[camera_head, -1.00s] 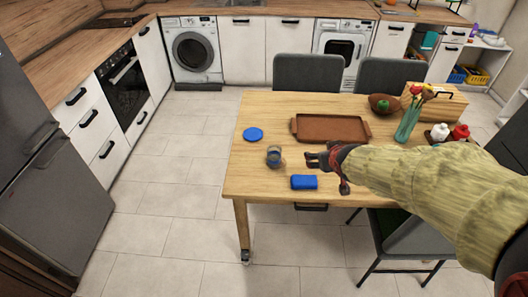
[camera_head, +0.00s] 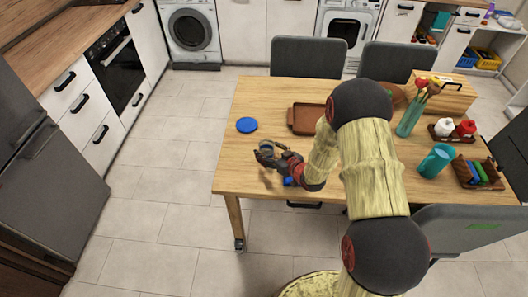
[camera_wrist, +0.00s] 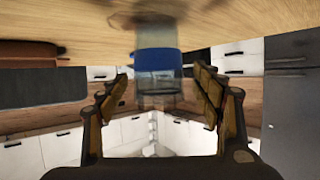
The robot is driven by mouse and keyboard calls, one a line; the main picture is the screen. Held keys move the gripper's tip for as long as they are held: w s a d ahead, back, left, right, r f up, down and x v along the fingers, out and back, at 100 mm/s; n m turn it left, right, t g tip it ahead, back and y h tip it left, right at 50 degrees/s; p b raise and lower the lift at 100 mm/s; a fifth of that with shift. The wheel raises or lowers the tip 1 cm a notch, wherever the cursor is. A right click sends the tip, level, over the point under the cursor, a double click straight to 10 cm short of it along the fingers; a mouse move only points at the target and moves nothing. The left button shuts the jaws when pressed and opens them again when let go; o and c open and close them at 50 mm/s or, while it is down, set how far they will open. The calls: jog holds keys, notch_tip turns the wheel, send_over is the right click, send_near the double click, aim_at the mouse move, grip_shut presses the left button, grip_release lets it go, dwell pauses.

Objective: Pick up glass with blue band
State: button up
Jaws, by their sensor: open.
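The glass with the blue band (camera_wrist: 158,62) stands on the wooden table and appears upside down in the wrist view, centred between my fingers. My gripper (camera_wrist: 160,103) is open, with one finger on each side of the glass in the wrist view. Whether the fingers touch it or how deep it sits between them is not clear.
A blue block (camera_head: 288,182) is mostly hidden by my gripper. A brown tray (camera_head: 304,118) lies further back. A teal cup (camera_head: 434,161) and caddy (camera_head: 476,173) stand at right.

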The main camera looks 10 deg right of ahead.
aim_at(263, 146)
jog(key=b+x, duration=0.2)
jog(key=x, duration=0.4)
jog(key=shift+w, duration=0.3)
jog(key=shift+c, duration=0.5)
jog(key=c, duration=1.4)
jog(key=shift+c, duration=0.3)
